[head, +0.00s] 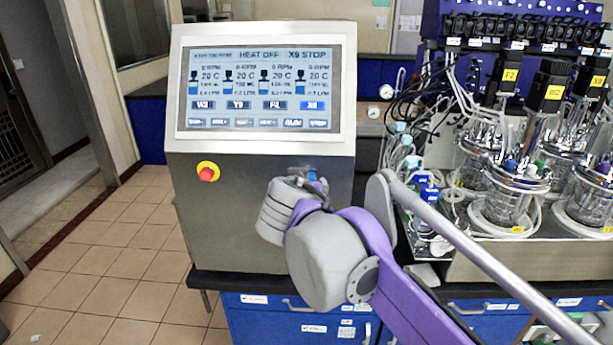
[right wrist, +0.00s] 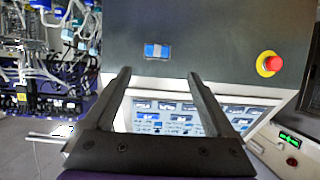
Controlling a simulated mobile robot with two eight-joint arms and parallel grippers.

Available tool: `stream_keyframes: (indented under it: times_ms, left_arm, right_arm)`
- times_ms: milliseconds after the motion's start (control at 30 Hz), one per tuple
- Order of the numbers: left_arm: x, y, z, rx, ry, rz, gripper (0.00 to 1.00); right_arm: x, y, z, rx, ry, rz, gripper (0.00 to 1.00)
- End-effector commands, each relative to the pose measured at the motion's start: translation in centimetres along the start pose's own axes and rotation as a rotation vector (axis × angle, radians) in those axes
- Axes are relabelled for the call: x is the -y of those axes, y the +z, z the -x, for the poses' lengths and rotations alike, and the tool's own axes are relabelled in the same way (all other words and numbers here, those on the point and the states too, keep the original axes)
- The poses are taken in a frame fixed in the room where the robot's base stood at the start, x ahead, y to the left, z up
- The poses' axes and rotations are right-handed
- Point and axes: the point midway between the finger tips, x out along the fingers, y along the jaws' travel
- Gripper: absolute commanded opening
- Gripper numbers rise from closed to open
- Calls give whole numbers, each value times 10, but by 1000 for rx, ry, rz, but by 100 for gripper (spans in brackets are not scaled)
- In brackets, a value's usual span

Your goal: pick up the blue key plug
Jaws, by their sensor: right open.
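The blue key plug (right wrist: 157,51) sits on the dark front panel of the control console, between and beyond my fingertips in the right wrist view. In the head view a small blue patch of it (head: 312,176) shows just past my right wrist. My right gripper (right wrist: 158,73) is open and empty, with its two dark fingers pointing at the panel on either side of the plug's line. A gap seems to remain between the tips and the plug. In the head view my right arm hides most of the gripper. My left gripper is not in view.
The console's lit screen (head: 258,88) is above the panel. A red stop button on a yellow ring (head: 207,172) is left of the plug. Glass bioreactor vessels (head: 510,185) with tubing stand close on the right. Blue drawers (head: 270,315) are below; tiled floor is free at left.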

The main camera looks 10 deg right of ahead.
Motion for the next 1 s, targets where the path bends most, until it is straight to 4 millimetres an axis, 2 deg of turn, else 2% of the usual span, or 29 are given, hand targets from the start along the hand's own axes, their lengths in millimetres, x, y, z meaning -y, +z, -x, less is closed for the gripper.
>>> stream_keyframes:
  times_ms: [100,367,633,933,967,1000]
  left_arm:
    - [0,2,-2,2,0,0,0]
    - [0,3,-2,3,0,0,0]
    - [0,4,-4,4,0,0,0]
    - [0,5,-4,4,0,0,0]
    - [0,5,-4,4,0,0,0]
    - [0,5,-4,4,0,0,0]
  right_arm:
    - [-2,2,-20,2,3,0,90]
    - [-3,2,-42,2,3,1,90]
    - [-6,3,-80,3,4,0,90]
    - [-6,3,-86,3,2,1,90]
    - [-6,3,-86,3,2,1,88]
    - [-6,3,-86,3,2,1,81]
